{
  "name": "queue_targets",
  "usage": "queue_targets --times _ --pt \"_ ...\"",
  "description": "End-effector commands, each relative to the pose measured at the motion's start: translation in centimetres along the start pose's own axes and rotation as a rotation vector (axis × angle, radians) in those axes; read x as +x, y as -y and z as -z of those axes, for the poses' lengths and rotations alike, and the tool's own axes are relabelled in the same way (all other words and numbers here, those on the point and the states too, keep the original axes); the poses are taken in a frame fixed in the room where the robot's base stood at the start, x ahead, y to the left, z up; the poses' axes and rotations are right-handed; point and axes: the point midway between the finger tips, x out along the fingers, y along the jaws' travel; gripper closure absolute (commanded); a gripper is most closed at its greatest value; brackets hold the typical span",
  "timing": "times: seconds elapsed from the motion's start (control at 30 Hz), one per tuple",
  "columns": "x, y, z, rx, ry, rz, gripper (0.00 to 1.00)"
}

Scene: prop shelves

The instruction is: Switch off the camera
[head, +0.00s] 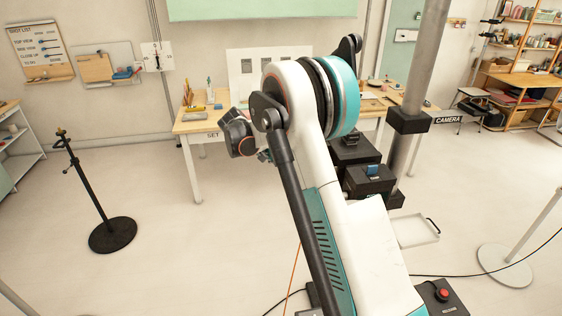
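A black sign reading CAMERA (448,119) stands out to the right of a thick grey column. Left of the column, two dark boxes (366,183) sit one behind the other, each with a small blue part on top. The lower part of these boxes is partly hidden by my arm. I cannot tell whether the blue parts are switches or how they are set. No camera is clearly recognisable. My arm rises through the middle and bends over at the top. My gripper (264,155) appears small and dark beyond the bend, in front of the table; its fingers are unclear.
A wooden table labelled SET (204,134) stands behind my arm. A black stand (112,235) is at left, a white-based stand (505,266) at right. A white wall plate (157,56) has a dark lever. A red button (442,294) shows bottom right.

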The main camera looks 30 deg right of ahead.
Motion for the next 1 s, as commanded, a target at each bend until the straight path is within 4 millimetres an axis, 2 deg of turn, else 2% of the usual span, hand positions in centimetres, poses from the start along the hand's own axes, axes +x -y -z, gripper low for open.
queue_targets --times 0.2,0.8,1.0 --pt "-2.1 0.4 -0.1 0.0 0.001 -0.001 1.0" --pt "-2.4 0.4 -0.2 0.0 0.0 0.001 1.0" --pt "-4.2 -0.2 -1.5 -0.016 -0.008 0.043 1.0"
